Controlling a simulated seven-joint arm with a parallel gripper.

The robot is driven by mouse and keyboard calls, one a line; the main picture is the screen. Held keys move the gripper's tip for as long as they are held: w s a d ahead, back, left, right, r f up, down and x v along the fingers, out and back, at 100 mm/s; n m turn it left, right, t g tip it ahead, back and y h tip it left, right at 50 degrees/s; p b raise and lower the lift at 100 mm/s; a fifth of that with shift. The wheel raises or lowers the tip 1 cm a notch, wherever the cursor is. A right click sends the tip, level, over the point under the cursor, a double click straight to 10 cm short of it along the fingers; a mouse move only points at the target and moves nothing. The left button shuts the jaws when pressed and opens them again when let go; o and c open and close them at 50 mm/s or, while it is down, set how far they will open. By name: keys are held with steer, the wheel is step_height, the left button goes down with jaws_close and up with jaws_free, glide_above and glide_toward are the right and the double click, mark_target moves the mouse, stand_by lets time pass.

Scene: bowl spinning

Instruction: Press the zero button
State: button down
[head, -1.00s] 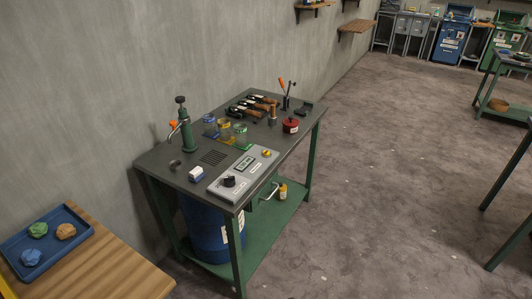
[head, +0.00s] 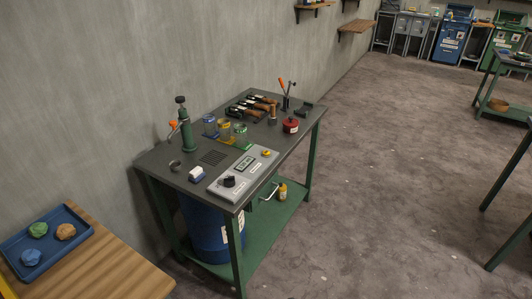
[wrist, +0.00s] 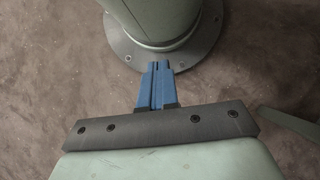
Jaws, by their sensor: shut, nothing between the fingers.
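A light grey control panel (head: 238,187) lies along the front edge of the dark grey workbench top. It carries a black knob (head: 229,181) at its near end, a small display (head: 245,164) in its middle and a round yellow button (head: 266,153) at its far end. The labels on the panel are too small to read, so I cannot confirm which control is the zero button. My gripper (wrist: 158,66) shows only in the wrist view. Its blue fingers are shut together and empty, over bare floor beside my own round base. The panel is not in the wrist view.
The workbench (head: 168,180) also holds a green hand pump (head: 187,132), a white-and-blue block (head: 196,174), several glass jars, a red pot (head: 290,125) and bottles lying down. A wooden table with a blue tray (head: 15,262) stands at front left.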

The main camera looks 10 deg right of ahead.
steer(key=shift+d, duration=0.1)
stand_by(0.7)
steer(key=w+d+r+m+t, duration=0.1)
steer(key=w+d+r+t, duration=0.1)
steer(key=w+r, duration=0.65)
steer(key=w+d+r+t, duration=0.2)
steer(key=w+r+t, duration=0.15)
steer(key=w, duration=1.05)
steer(key=w+d+r+m+t, duration=0.15)
steer(key=w+r, duration=0.45)
steer(key=w, duration=0.6)
steer(key=w+d+r+m+t+y, duration=0.2)
steer(key=w+r+t, duration=0.6)
steer(key=w+r, duration=2.3)
step_height(320, 180, up, 4)
steer(key=shift+w+d+r+y, duration=0.2)
steer(key=shift+d+y, duration=0.15)
steer(key=shift+y, duration=0.25)
steer(key=shift+f, duration=0.15)
